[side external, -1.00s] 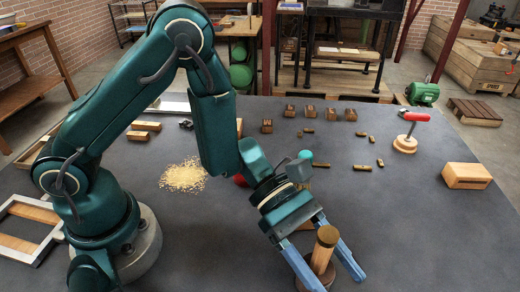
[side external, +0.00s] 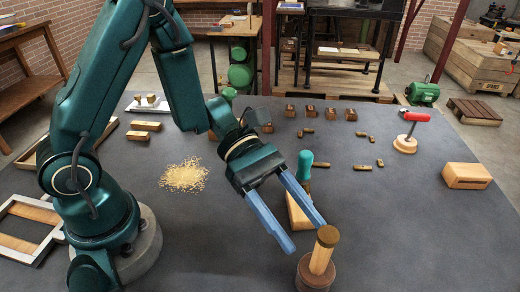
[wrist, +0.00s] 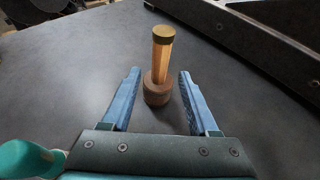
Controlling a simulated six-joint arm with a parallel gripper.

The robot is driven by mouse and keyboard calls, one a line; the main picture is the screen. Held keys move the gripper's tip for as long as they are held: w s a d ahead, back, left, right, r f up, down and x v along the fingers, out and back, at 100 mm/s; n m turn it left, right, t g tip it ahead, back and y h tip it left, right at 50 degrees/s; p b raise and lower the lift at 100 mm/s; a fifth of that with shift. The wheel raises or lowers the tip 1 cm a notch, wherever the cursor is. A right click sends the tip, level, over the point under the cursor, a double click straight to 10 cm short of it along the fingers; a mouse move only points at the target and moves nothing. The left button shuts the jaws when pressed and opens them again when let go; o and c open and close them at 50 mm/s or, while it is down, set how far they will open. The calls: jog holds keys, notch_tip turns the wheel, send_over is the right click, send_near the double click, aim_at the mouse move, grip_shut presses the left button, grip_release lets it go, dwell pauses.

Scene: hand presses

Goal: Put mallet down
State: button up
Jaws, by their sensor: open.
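The mallet (side external: 322,254) stands upright on the dark tabletop, its round dark wooden head down and its pale handle with a brown cap pointing up. It also shows in the wrist view (wrist: 161,62), just beyond the fingertips and centred between them. My gripper (side external: 308,236) is open, with two blue fingers apart and nothing between them. It is up and to the left of the mallet in the side view. In the wrist view my gripper (wrist: 157,78) shows both fingers clear of the handle.
A teal-handled tool (side external: 305,165) and a wooden wedge-like block (side external: 298,214) are close behind the fingers. A pile of pale shavings (side external: 184,177) lies left. Several small wooden pieces lie farther back.

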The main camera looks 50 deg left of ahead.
jog(key=s+a+r+m+g+y, duration=0.1)
jog(key=s+a+r+m+y, duration=0.3)
jog(key=s+a+m+y, duration=0.6)
jog(key=w+a+r+m+t+y, duration=0.3)
jog(key=a+m+t, duration=0.3)
jog(key=m, duration=0.2)
jog(key=shift+w+r+t, duration=0.25)
jog(key=shift+t, duration=0.05)
